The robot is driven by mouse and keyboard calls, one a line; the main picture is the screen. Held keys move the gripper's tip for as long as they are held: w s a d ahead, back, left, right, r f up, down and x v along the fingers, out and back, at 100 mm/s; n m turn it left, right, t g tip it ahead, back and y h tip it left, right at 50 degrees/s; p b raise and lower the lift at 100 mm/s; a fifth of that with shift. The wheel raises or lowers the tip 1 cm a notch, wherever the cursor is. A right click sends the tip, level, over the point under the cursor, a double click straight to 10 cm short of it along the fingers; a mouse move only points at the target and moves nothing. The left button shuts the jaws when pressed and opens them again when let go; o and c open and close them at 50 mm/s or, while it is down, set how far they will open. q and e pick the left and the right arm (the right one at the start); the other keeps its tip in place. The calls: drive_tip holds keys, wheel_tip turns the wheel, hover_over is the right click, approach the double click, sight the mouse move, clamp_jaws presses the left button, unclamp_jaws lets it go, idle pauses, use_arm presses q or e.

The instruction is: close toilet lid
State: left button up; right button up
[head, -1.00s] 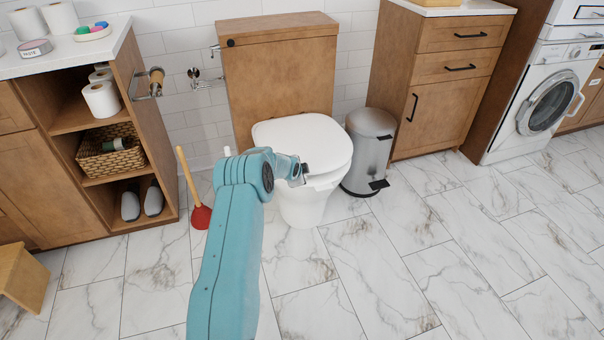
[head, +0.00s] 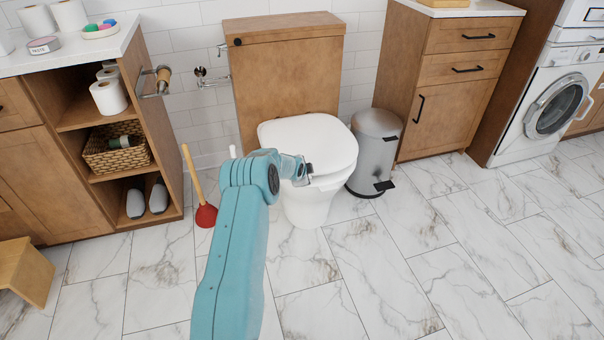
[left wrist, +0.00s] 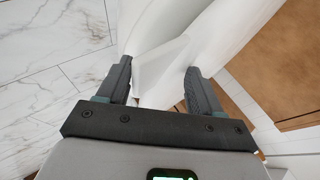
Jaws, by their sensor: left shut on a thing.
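The white toilet lid (head: 310,138) lies flat over the toilet bowl (head: 306,208) in the head view. My left gripper (head: 306,175) is at the lid's front left edge. In the left wrist view my left gripper (left wrist: 160,82) has its two dark fingers on either side of a white tapering part of the toilet (left wrist: 160,68), and is shut on it. The part appears to be the lid's edge. The fingertips are small in the head view. My right gripper is in neither view.
A red plunger (head: 206,214) stands left of the toilet. A grey pedal bin (head: 376,150) stands close on the right. A wooden shelf unit (head: 165,130) is at the left, with a paper holder (head: 160,82). The marble floor in front is clear.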

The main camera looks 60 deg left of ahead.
use_arm(q)
drive_tip(key=shift+s+r+b, duration=0.3)
drive_tip(key=shift+r+b, duration=0.25)
drive_tip(key=shift+c, duration=0.6)
drive_tip(key=b+v, duration=0.3)
drive_tip(key=v, duration=1.2)
drive_tip(key=shift+d, duration=0.2)
drive_tip(key=shift+f, duration=0.1)
